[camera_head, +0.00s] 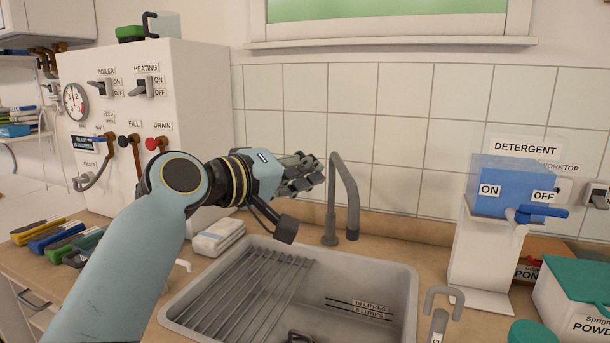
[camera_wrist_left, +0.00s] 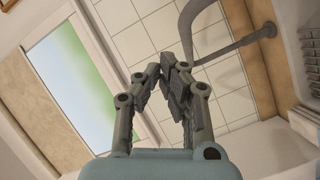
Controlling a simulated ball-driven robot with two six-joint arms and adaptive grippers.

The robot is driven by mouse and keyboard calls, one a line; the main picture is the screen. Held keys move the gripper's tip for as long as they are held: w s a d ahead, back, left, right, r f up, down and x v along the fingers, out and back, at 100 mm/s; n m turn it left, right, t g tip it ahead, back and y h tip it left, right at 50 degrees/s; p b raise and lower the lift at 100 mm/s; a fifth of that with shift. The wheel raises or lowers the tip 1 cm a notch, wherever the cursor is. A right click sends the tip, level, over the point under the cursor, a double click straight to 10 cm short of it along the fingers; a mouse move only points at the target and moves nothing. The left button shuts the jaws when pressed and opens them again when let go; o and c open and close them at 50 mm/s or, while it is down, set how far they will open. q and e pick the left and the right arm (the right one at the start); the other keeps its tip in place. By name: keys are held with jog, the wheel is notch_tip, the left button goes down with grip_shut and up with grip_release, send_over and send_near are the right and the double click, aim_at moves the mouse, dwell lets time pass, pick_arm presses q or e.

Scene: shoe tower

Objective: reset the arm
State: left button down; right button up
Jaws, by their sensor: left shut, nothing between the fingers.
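My left arm comes in from the left in the head view. Its gripper (camera_head: 308,174) is over the back of the sink, just left of the grey tap, and points right. The left wrist view also shows this gripper (camera_wrist_left: 168,70), with its fingertips close together and nothing held. The grey tap (camera_head: 346,195) stands behind the sink, and it shows beyond the fingers in the left wrist view (camera_wrist_left: 240,42). I cannot tell from these views whether the gripper touches the tap. My right gripper is not in view.
The sink (camera_head: 398,290) has a rack on its left side. A white boiler cabinet (camera_head: 195,90) with switches stands at the left. A blue detergent dispenser (camera_head: 505,180) stands at the right, near a powder box (camera_head: 570,300). Folded cloths (camera_head: 218,236) lie beside the sink.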

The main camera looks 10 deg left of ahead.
pick_arm(q)
jog(key=s+a+f+m+g+y, duration=0.25)
jog(key=s+a+f+g, duration=0.2)
jog(key=s+f, duration=0.65)
jog(key=s+a+f+m+g+y, duration=0.2)
jog(key=s+a+f+g+y, duration=0.3)
jog(key=s+f, duration=0.55)
jog(key=s+a+f+m+g+y, duration=0.1)
jog(key=s+a, duration=0.3)
jog(key=s, duration=0.3)
jog(key=s+a+m+y, duration=0.1)
jog(key=s+a+y, duration=0.15)
jog(key=s, duration=0.45)
jog(key=s+a+f+g+h+b, duration=0.2)
jog(key=f+b, duration=0.7)
jog(key=f, duration=2.7)
jog(key=s+a+f+b, duration=0.2)
jog(key=s+f+b, duration=0.4)
jog(key=s+f, duration=1.2)
notch_tip(320, 180, down, 3)
jog(key=shift+s+f+g+y, duration=0.15)
jog(key=shift+s+g+y, duration=0.15)
jog(key=shift+g+y, duration=0.1)
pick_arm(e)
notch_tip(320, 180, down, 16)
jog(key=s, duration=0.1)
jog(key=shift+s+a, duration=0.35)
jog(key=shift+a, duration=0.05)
